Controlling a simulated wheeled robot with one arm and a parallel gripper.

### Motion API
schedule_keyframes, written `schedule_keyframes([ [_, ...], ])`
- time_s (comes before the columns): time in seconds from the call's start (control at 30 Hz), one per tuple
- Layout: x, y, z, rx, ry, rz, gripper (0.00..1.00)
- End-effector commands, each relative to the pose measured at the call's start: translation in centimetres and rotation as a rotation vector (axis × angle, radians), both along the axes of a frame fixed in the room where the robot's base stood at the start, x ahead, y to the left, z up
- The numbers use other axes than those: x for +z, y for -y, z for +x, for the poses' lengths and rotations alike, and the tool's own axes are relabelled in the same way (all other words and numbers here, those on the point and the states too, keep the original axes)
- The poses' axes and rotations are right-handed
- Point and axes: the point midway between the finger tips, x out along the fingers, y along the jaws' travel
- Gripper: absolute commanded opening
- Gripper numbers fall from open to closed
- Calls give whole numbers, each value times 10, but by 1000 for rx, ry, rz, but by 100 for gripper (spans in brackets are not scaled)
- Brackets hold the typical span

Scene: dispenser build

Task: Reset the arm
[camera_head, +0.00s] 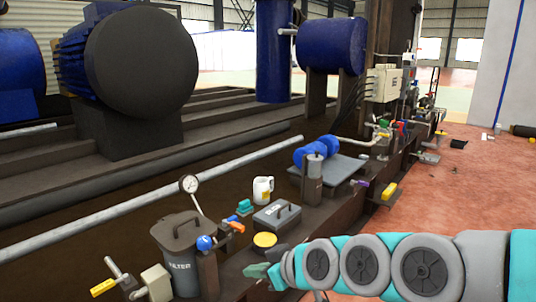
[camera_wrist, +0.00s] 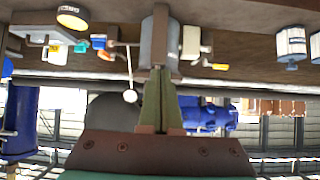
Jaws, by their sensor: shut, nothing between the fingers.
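My arm (camera_head: 390,265) reaches in from the right edge of the head view, low and roughly level. My gripper (camera_head: 258,270) is at its left end, close to the yellow-topped round container, and its tip is small there. In the wrist view my gripper (camera_wrist: 159,72) points up the picture with its two fingers together and nothing between them. That view is upside down. The grey filter canister (camera_wrist: 155,40) shows just beyond the fingertips. The same canister (camera_head: 180,250) stands left of my gripper in the head view. Whether anything touches the gripper cannot be told.
A yellow-handled valve (camera_head: 104,287) sticks out at lower left. Blue rollers (camera_head: 317,150) lie farther back. Reddish floor (camera_head: 465,205) is open at right.

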Motion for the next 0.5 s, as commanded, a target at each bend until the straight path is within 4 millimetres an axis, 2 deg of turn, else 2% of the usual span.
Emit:
schedule_keyframes([
  [0.27, -12, 29, -37, -58, -186, -110, 0],
  [0.37, -15, 46, -57, -98, -277, -162, 0],
  [0.5, -16, 78, -95, -194, -440, -247, 0],
])
